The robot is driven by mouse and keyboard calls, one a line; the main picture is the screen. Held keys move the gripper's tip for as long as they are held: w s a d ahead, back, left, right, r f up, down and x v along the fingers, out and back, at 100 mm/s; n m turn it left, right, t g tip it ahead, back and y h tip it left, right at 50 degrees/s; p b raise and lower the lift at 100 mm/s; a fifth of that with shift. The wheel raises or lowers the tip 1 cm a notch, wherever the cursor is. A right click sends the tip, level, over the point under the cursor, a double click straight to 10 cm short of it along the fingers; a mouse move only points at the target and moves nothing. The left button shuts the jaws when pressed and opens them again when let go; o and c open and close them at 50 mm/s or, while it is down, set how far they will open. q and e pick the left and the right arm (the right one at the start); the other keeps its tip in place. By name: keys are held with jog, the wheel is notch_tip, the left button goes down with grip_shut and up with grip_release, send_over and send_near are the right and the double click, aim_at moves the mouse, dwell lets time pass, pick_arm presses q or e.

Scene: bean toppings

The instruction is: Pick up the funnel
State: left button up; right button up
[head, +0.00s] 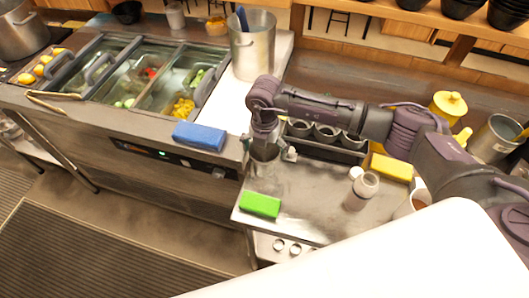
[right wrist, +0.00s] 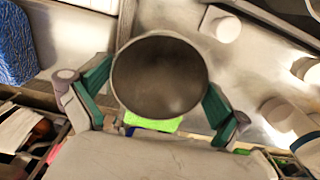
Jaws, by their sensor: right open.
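The funnel shows in the right wrist view as a round, dark grey metal mouth (right wrist: 160,75), seen from above. In the head view a grey metal piece that looks like it (head: 263,168) stands near the left edge of the steel side table, partly hidden by my gripper. My right gripper (head: 268,146) points down right over it. In the right wrist view its two fingers (right wrist: 152,100) are apart, one on each side of the funnel's mouth. I cannot tell whether they touch it. My left gripper is not in view.
A green sponge (head: 260,205) lies in front of the funnel and a blue sponge (head: 199,136) on the counter to the left. Dark cups in a rack (head: 325,133) stand behind. A yellow sponge (head: 391,168) and small white jars (head: 366,185) are to the right.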

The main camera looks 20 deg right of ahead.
jog(key=c, duration=0.5)
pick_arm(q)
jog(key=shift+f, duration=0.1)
pick_arm(e)
jog(key=shift+r, duration=0.1)
